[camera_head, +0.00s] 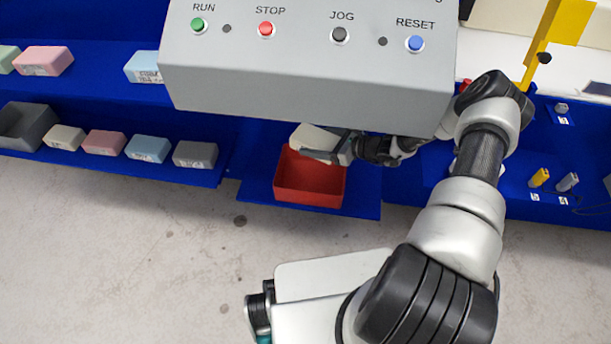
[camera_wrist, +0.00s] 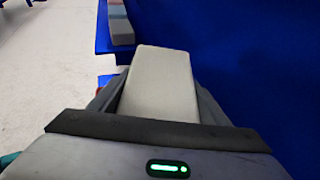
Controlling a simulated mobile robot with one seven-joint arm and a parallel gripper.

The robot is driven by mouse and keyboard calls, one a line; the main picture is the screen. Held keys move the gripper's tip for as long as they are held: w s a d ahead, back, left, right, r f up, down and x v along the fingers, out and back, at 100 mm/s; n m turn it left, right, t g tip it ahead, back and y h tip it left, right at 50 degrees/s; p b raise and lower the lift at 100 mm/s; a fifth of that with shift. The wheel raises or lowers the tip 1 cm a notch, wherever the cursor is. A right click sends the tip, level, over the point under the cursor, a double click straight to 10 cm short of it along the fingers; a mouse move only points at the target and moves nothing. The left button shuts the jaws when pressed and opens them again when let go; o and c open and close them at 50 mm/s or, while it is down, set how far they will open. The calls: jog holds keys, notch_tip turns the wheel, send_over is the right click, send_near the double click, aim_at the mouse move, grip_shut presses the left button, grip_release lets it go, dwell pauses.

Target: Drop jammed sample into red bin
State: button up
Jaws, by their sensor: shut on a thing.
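A pale off-white foam block, the sample (camera_head: 312,138), is held in my gripper (camera_head: 330,150) over the back part of the red bin (camera_head: 310,196). The bin is open on top, and the inside that shows is empty. In the wrist view the sample (camera_wrist: 160,82) fills the space between the two fingers of my gripper (camera_wrist: 158,95), which press on its sides. Only a small bit of red from the bin (camera_wrist: 103,82) shows there, at the left beside the finger. My gripper and the sample hide the bin's back right part in the head view.
A grey control box (camera_head: 310,70) with several coloured buttons hangs just above my gripper. Several foam blocks (camera_head: 104,142) stand on the blue shelf at left, beside a dark grey bin (camera_head: 28,125). A yellow post (camera_head: 550,40) stands at right. The floor in front is clear.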

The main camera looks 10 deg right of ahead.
notch_tip(320, 180, down, 6)
jog(key=b, duration=0.3)
jog(key=shift+r+b, duration=0.15)
jog(key=shift+b, duration=0.15)
jog(key=o, duration=1.1)
jog(key=p+v, duration=0.3)
jog(key=v, duration=1.4)
jog(key=shift+d, duration=0.2)
jog(key=shift+s, duration=0.15)
